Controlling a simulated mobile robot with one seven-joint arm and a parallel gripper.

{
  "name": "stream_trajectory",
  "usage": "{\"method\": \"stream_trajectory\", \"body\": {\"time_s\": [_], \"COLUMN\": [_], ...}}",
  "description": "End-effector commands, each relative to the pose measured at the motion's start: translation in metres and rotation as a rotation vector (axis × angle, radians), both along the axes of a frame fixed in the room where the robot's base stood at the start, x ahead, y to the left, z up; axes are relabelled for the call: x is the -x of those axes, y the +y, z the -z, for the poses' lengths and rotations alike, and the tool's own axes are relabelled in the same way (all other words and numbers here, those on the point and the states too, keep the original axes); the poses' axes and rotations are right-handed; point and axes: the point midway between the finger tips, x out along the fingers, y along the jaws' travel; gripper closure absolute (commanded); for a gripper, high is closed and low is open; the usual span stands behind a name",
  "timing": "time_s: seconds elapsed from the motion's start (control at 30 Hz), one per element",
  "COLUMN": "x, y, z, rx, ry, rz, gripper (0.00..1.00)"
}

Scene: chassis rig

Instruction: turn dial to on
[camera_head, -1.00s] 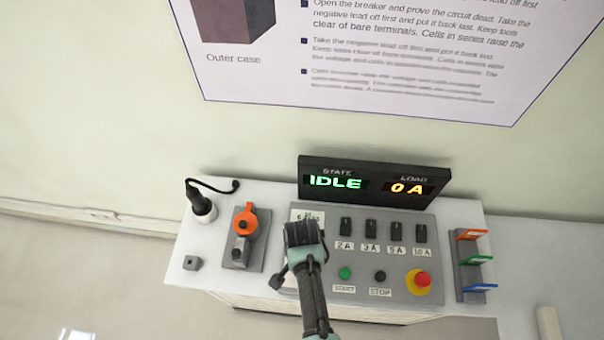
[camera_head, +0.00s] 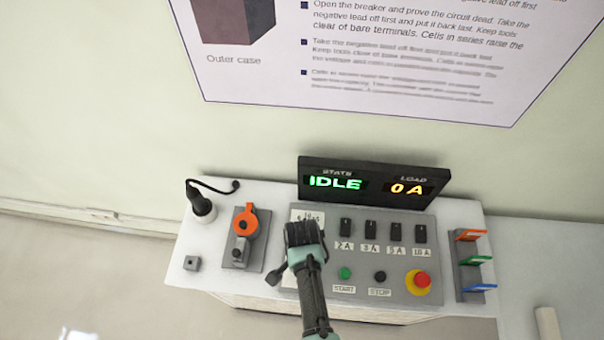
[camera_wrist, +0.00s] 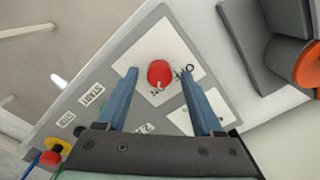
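The dial (camera_wrist: 160,73) is a round red knob on a white label plate on the grey control panel. In the wrist view it shows between the two blue fingers of my gripper (camera_wrist: 157,74). The fingers are apart, one on each side of the dial, with a gap visible on both sides. The plate carries printed marks, one reading ON below the dial; the other beside the right finger is partly hidden. In the head view my gripper (camera_head: 303,234) covers the dial and only the plate's top edge (camera_head: 308,215) shows.
The panel (camera_head: 385,272) carries several black switches, a green start button (camera_head: 345,273), a black stop button (camera_head: 380,277) and a red emergency button (camera_head: 420,280). An orange rotary handle (camera_head: 246,221) stands left. The display (camera_head: 375,183) behind reads IDLE, 0 A. Coloured tags (camera_head: 474,260) stand right.

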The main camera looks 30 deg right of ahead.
Motion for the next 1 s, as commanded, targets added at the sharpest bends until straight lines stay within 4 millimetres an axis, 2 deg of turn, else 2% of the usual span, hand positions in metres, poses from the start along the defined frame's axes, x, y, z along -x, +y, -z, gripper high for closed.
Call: {"method": "stream_trajectory", "body": {"time_s": [0.27, 0.47, 1.0], "x": [0.0, 0.0, 0.0], "y": [0.0, 0.0, 0.0], "z": [0.0, -0.013, -0.108], "rx": [-0.001, 0.0, 0.0], "ry": [0.001, -0.001, -0.003], "rz": [-0.001, -0.001, 0.0], "gripper": [0.31, 0.31, 0.31]}}
